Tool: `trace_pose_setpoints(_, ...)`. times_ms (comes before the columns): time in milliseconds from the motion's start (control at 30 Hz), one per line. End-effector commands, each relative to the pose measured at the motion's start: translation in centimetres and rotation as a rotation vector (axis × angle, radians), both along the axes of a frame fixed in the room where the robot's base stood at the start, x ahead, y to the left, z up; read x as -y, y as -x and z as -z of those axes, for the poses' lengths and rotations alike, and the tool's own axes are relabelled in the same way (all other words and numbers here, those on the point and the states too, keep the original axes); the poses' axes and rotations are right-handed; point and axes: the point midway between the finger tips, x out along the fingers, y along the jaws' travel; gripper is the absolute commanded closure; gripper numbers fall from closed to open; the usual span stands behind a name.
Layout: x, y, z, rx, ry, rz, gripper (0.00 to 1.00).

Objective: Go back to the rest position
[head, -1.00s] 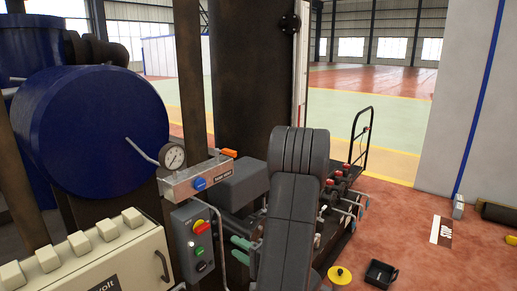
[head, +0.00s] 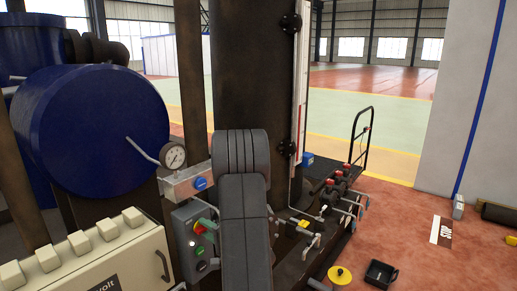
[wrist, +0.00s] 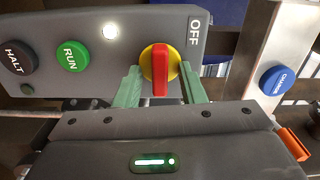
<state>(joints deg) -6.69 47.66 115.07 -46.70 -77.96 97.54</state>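My gripper (wrist: 162,88) shows in the wrist view with its two green fingers spread apart. A rotary switch with a red handle (wrist: 160,70) on a yellow disc lies between the fingertips in the picture, with a small gap on each side. I cannot tell how far the fingertips are from the panel. The grey control box (wrist: 88,15) carries the switch, with an OFF label beside it. In the head view the control box (head: 184,250) is partly covered by my arm, and most of my gripper is hidden behind the arm.
The box also has a green RUN button (wrist: 74,56) and a black HALT button (wrist: 18,58). A pressure gauge (head: 173,155) and blue tank (head: 92,120) are at left. Valves (head: 340,186) stand at right. Open red floor (head: 420,225) lies farther right.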

Motion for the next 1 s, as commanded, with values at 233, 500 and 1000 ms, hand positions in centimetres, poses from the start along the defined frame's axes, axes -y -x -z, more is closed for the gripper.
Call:
trace_pose_setpoints(233,0.07,0.04,0.28,0.19,0.147,0.0,0.64)
trace_pose_setpoints(500,0.06,0.09,0.04,0.366,0.284,0.0,0.64)
trace_pose_setpoints(1000,0.04,0.12,-0.23,0.439,0.342,0.0,0.64)
